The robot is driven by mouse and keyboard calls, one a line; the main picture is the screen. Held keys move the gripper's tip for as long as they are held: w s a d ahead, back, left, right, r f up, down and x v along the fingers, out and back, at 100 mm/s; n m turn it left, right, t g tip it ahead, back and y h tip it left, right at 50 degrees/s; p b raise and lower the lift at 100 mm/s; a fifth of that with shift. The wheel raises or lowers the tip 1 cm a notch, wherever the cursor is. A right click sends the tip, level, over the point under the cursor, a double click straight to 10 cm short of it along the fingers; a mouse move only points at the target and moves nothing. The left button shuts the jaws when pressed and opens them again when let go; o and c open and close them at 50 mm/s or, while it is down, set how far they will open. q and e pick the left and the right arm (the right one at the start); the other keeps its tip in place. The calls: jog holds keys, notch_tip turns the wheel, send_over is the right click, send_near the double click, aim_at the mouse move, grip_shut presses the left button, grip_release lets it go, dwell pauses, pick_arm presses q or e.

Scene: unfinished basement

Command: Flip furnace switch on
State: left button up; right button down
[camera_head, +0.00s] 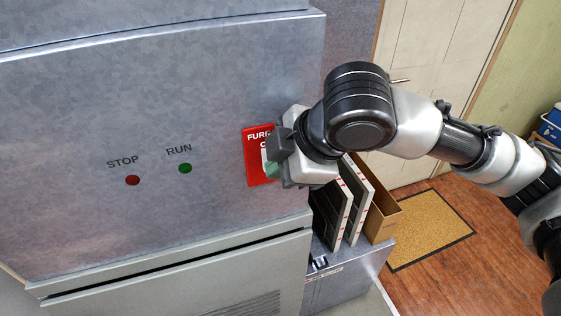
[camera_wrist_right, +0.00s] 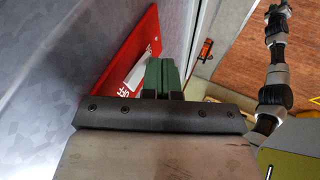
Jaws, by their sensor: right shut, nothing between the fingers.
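The red furnace switch plate (camera_head: 257,142) with white lettering is on the front of the grey metal furnace cabinet (camera_head: 110,110), near its right edge. My right gripper (camera_head: 271,168) is at the plate and covers much of it. In the right wrist view the red plate (camera_wrist_right: 135,62) with a white part (camera_wrist_right: 140,72) lies just left of the green fingertips (camera_wrist_right: 162,75). The fingers are shut together with nothing between them. The switch lever is hidden, and I cannot tell whether the fingers touch it. My left gripper is not in view.
The cabinet has a red STOP light (camera_head: 132,180) and a green RUN light (camera_head: 185,168). Flat panels (camera_head: 345,210) and a cardboard box (camera_head: 382,218) stand right of it on a grey metal box (camera_head: 345,275). A yellow mat (camera_head: 425,228) lies on the wooden floor.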

jog(key=shift+w+f+t, duration=0.1)
jog(key=shift+w+t, duration=0.15)
jog(key=shift+t, duration=0.05)
